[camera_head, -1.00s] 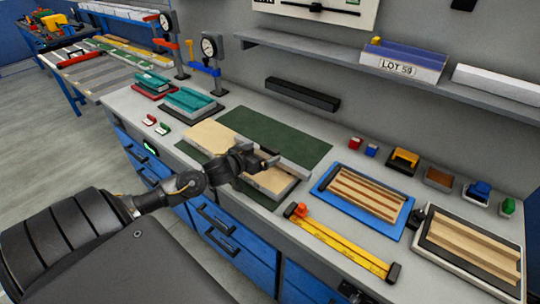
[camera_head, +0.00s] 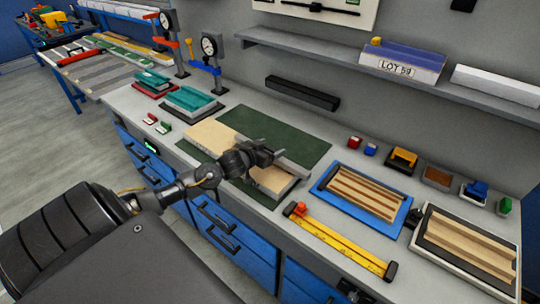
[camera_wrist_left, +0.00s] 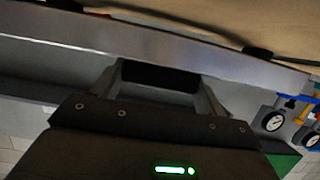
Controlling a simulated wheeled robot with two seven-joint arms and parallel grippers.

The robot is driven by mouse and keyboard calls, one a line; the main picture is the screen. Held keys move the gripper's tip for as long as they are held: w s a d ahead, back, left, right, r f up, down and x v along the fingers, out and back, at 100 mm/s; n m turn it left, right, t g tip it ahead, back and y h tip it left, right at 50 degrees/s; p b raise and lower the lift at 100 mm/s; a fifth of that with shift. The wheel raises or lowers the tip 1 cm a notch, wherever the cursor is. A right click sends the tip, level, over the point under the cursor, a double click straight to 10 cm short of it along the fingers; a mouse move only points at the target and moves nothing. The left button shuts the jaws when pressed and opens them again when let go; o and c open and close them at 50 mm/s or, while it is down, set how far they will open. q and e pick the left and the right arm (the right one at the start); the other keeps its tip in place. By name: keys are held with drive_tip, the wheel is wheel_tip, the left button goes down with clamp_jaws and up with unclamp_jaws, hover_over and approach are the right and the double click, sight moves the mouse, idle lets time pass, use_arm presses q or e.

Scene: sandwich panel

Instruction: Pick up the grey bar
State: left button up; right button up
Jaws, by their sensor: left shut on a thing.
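The grey bar (camera_head: 293,168) lies across the tan panel (camera_head: 218,137) on the bench, partly hidden behind my left gripper. My left gripper (camera_head: 266,154) is shut on the bar; the exact contact is hard to see from the head. In the left wrist view the grey bar (camera_wrist_left: 160,62) spans the picture as a long metal face close in front of the gripper, with the tan panel (camera_wrist_left: 215,22) beyond it. Whether the bar is clear of the panel cannot be told. My right gripper is not in view.
A green mat (camera_head: 290,142) lies behind the panel. A blue-framed tray (camera_head: 318,190) with wooden strips and a yellow bar tool (camera_head: 340,243) are to the right. Two dial gauges on stands (camera_head: 209,46) are at the left. A shelf (camera_head: 330,53) runs above.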

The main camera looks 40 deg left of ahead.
sight(270, 147)
use_arm(q)
drive_tip(key=c, duration=0.5)
drive_tip(key=shift+w+r, duration=0.1)
drive_tip(key=shift+r, duration=0.05)
drive_tip(key=shift+c, duration=0.6)
drive_tip(key=shift+r, duration=0.4)
wheel_tip(270, 147, up, 2)
drive_tip(key=shift+b, duration=0.6)
drive_tip(key=s+d+r, duration=0.3)
drive_tip(key=s+r, duration=0.7)
drive_tip(key=s, duration=0.3)
drive_tip(key=shift+s+d, duration=0.25)
drive_tip(key=shift+s, duration=0.05)
drive_tip(key=shift+w, duration=0.1)
